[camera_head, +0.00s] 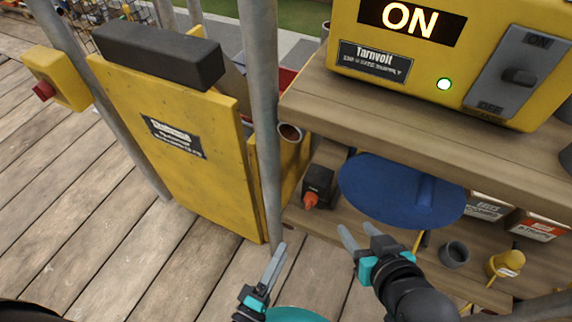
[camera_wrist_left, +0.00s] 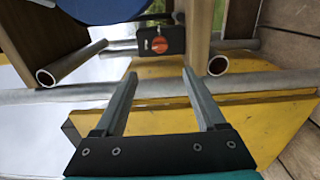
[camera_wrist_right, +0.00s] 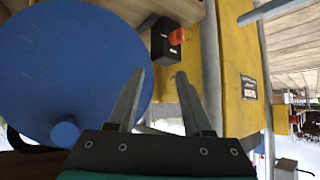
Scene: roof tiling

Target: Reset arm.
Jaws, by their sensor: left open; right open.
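My left gripper (camera_head: 268,271) is at the bottom centre of the head view, open and empty, over the plank floor. In the left wrist view its two fingers (camera_wrist_left: 158,92) are spread with nothing between them. My right gripper (camera_head: 356,236) is just right of it, below the shelf with the blue disc, open and empty. In the right wrist view its fingers (camera_wrist_right: 160,88) are apart, with nothing held between them. Neither gripper visibly touches anything.
A yellow box (camera_head: 440,55) with a lit ON sign and a switch stands on a wooden shelf (camera_head: 420,125). Below are a blue disc (camera_head: 385,185) and a black box with an orange knob (camera_head: 318,187). A yellow cabinet (camera_head: 180,150) and metal pole (camera_head: 262,120) stand left. Plank floor (camera_head: 70,190) is clear.

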